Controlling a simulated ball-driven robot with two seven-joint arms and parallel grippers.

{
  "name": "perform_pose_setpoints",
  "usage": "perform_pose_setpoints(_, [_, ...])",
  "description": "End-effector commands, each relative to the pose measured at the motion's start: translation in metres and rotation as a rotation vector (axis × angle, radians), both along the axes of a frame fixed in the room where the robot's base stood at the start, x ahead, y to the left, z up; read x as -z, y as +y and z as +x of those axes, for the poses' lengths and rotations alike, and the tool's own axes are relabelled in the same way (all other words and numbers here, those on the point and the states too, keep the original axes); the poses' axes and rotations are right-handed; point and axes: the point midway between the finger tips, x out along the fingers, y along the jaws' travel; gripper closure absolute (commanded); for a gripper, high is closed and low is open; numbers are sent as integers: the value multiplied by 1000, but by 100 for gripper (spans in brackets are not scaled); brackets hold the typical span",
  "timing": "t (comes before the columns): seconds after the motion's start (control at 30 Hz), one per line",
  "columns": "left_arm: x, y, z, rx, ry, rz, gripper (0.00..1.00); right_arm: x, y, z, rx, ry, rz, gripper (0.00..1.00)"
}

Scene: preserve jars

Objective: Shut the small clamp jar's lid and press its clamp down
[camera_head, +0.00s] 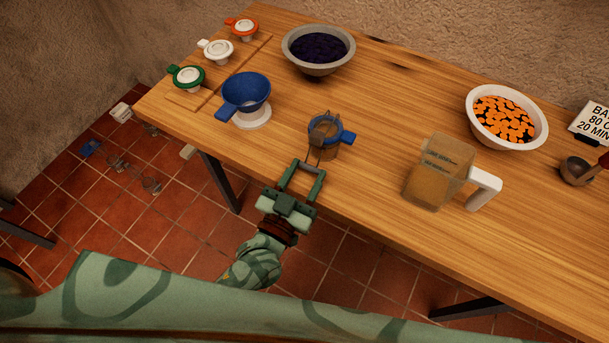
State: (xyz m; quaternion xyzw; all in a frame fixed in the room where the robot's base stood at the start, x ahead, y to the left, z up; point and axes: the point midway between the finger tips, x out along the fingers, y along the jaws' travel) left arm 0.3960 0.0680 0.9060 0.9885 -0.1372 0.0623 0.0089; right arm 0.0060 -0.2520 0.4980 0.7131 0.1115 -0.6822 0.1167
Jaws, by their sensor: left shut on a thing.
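The small clamp jar (322,150) stands near the table's front edge. It has a blue ring with a side tab (348,137) at its neck. Its glass lid and thin wires show above the ring, small and dark; I cannot tell the lid's exact angle. A thin dark wire clamp (314,154) hangs at the jar's front. My left gripper (309,167) reaches in from the front edge, its fingertips right at this wire, and is shut on the clamp. The grip itself is too small to see clearly. My right gripper is out of view.
A blue funnel (246,92) on a white base stands left of the jar. A measuring jug (438,172) stands to the right. Behind are a grey bowl (317,66) of dark fruit, a white bowl (542,130) of orange slices, and lids on a board (205,98). Wood behind the jar is clear.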

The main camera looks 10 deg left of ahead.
Motion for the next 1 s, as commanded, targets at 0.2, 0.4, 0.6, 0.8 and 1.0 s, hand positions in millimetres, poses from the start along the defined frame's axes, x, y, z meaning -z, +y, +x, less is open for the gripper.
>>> perform_pose_setpoints(0.2, [0,0,-1,1,2,2,33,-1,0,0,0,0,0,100])
perform_pose_setpoints(0.4, [0,0,0,1,2,1,33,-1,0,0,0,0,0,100])
perform_pose_setpoints(0.6, [0,0,-1,0,2,1,33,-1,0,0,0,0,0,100])
perform_pose_setpoints(0.8, [3,6,-22,1,6,2,33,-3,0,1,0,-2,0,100])
perform_pose_setpoints(1.0, [10,20,-73,2,6,4,33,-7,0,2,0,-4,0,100])
